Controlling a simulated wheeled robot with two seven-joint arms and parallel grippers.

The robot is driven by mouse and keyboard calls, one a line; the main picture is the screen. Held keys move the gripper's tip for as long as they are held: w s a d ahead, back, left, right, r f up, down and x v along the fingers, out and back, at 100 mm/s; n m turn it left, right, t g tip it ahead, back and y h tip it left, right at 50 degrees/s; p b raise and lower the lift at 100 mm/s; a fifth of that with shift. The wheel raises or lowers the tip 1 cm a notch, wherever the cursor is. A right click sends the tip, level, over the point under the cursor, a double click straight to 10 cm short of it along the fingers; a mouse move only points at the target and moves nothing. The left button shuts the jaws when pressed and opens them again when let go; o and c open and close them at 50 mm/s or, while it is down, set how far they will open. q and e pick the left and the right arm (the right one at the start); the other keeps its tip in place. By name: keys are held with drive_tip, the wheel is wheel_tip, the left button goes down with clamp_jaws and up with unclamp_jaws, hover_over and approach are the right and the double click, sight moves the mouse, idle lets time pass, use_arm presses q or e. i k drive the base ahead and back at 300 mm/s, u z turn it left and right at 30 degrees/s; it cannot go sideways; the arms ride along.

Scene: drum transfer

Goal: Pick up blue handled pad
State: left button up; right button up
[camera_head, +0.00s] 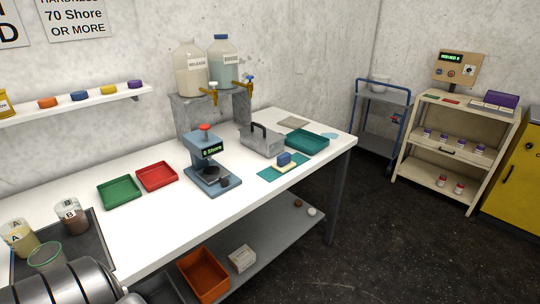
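The blue handled pad (286,162) sits on a flat teal mat (268,174) near the front right part of the white table (240,205). Its top is a dark blue block-shaped handle, and below it is a pale cream pad. Nothing touches it from above. Neither of my grippers shows in this view.
A grey metal box with a black handle (262,142) stands just behind the pad. A teal tray (307,144) lies to its right. A blue-grey Shore tester (208,165) stands to the left, with red (157,177) and green (119,193) trays beyond. Bare tabletop lies in front.

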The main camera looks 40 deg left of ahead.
sight(285, 163)
drive_tip(key=u, duration=0.8)
drive_tip(key=i, duration=0.8)
drive_tip(key=u, duration=1.1)
drive_tip(key=i, duration=0.25)
drive_tip(key=u, duration=0.25)
